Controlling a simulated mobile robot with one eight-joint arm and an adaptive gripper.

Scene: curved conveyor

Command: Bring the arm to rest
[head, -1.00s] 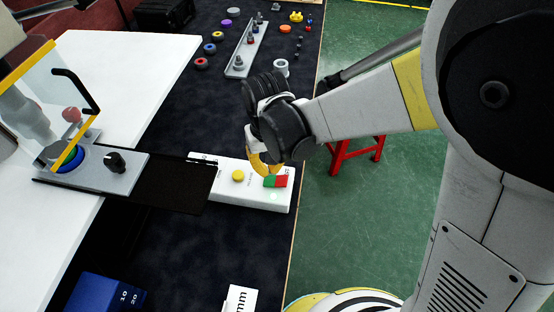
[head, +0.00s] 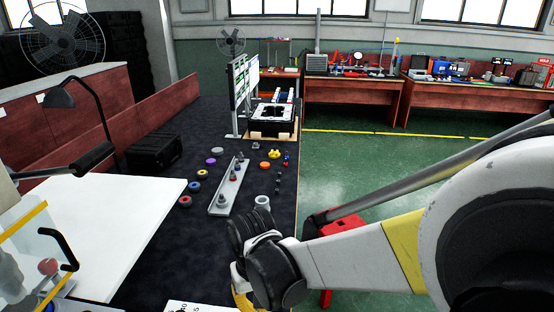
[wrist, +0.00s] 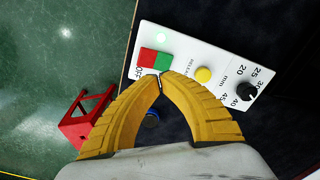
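My gripper (wrist: 160,76) has two yellow ribbed fingers whose tips meet in the wrist view, with nothing seen between them. The tips are close to the red and green switch (wrist: 154,59) on a white control box (wrist: 185,46); I cannot tell whether they touch it. In the head view, my arm reaches in from the right, and a yellow finger (head: 242,299) shows at the bottom edge. Only a strip of the control box (head: 188,306) shows there.
A red stool (wrist: 82,127) stands beside the dark table. A grey cup (head: 262,203) and a grey tray (head: 226,192) with small parts lie beyond my wrist.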

